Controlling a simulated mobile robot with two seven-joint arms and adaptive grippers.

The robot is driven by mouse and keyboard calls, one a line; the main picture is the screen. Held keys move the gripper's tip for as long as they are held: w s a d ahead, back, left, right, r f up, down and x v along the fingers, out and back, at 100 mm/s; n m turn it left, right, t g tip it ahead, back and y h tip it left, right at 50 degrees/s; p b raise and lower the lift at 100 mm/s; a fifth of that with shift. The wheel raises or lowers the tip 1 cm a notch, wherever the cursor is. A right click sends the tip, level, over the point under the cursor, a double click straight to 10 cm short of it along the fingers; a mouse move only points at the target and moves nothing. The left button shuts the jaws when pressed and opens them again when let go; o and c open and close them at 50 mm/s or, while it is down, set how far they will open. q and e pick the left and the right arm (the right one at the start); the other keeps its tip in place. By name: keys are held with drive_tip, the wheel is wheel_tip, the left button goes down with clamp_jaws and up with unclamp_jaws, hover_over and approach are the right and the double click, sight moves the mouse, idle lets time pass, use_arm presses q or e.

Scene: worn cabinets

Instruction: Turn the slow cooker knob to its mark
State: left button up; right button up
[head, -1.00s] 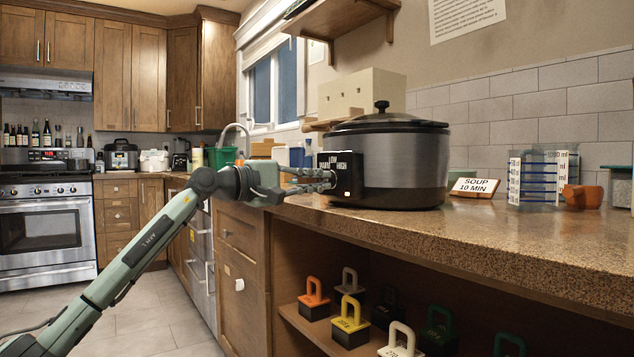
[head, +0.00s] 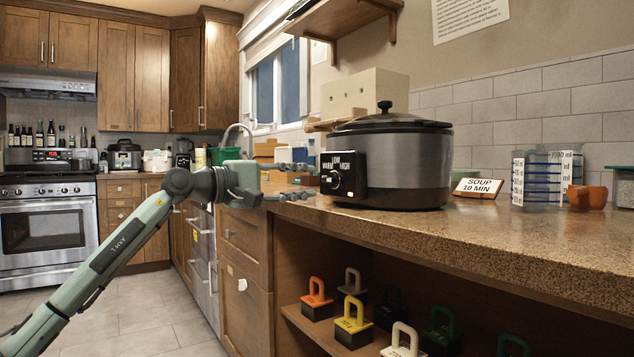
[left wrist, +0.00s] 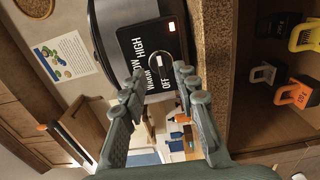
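The slow cooker (head: 405,165) is a dark-lidded, grey pot on the counter. Its black front panel (head: 357,183) reads WARM, LOW and HIGH, and has a small lit lamp. The round black knob (head: 333,180) faces my left gripper. The knob (left wrist: 158,65) also shows in the left wrist view with a white mark on it, and OFF is readable beside it. I cannot tell exactly which label the mark points to. My left gripper (head: 308,181) is open and empty, just left of the knob and apart from it. My right gripper is not in view.
A sign (head: 479,187) reading "SOUP 10 MIN" stands right of the cooker. A measuring container (head: 541,178) and an orange cup (head: 587,197) are farther right. Several handled weights (head: 353,325) stand on the shelf below. The counter's front (head: 470,235) is clear.

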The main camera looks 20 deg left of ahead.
use_arm(q)
drive_tip(key=v, duration=0.7)
drive_tip(key=shift+s, duration=0.2)
drive_tip(key=shift+a, duration=0.15)
